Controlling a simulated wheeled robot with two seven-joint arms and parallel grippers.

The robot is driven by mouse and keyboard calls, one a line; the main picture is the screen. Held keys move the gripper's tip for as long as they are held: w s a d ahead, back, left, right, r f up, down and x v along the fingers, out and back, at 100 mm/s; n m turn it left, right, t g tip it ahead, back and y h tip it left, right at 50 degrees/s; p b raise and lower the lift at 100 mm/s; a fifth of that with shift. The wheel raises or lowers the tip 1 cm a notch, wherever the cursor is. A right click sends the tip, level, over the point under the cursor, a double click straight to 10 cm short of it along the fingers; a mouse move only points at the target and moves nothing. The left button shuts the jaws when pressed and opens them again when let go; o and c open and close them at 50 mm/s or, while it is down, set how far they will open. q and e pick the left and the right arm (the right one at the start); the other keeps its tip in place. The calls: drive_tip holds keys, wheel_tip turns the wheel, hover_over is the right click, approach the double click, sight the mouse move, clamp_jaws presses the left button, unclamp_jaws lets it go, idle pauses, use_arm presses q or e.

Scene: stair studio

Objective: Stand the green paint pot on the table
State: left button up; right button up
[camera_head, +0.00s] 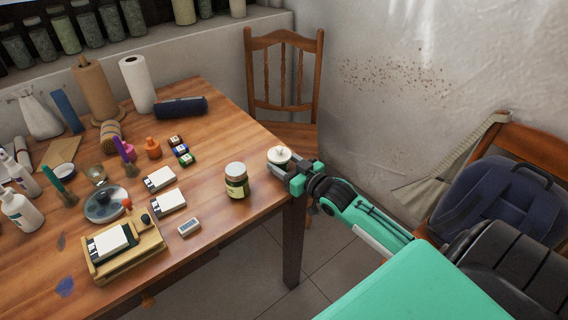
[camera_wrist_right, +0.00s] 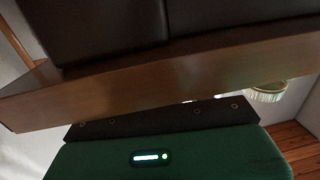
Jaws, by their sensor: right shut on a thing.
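My right gripper (camera_head: 296,180) is at the near right corner of the table (camera_head: 215,105). It is shut on a small round pot with a whitish top (camera_head: 279,154), which is upright or nearly so. The jaws hide much of its side, so its colour is unclear. I cannot tell whether its base touches the tabletop. A small green-marked block or pot (camera_head: 187,159) stands in a short row with a blue and a brown one, mid-table. In the right wrist view the jaws and held pot are not clearly shown. My left gripper is not in view.
A jar with an olive label (camera_head: 237,182) stands just left of the held pot. White boxes (camera_head: 168,202) and a wooden tray (camera_head: 150,245) lie further left. A wooden chair (camera_head: 285,70) is behind the corner. A dark blue backpack (camera_head: 490,195) sits at right.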

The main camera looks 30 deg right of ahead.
drive_tip(key=o, duration=1.1)
drive_tip(key=shift+o, duration=0.2)
